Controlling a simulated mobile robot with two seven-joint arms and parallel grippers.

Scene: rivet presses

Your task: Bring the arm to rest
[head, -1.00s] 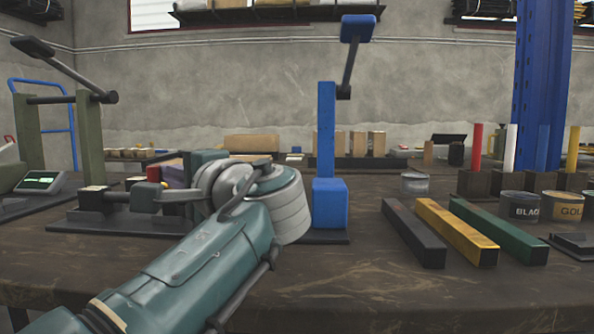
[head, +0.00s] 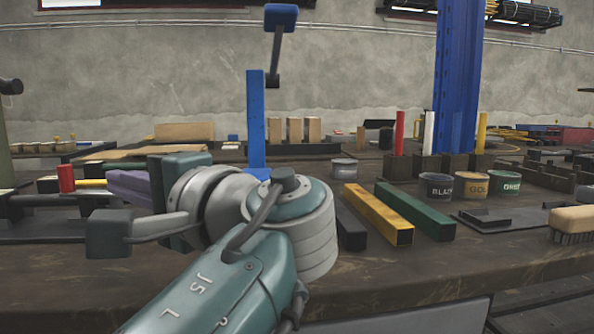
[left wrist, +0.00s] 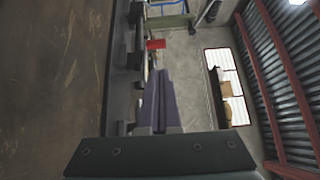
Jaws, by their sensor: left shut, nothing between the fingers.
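My left arm reaches in from the bottom of the head view, with its wrist over the front part of the workbench (head: 400,262). My left gripper (head: 127,186) has purple fingers and points away to the left, partly hidden behind my own wrist. In the left wrist view its fingers (left wrist: 161,88) lie together with nothing between them. A red cylinder (head: 66,179) is left of the gripper and also shows in the left wrist view (left wrist: 155,44). My right gripper is not in view.
Black, yellow (head: 378,213) and green (head: 415,210) bars lie just right of my wrist. Several cans (head: 436,186) and coloured upright rods (head: 429,132) stand farther right, near a blue column (head: 457,75). A brush (head: 572,222) lies at the right edge.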

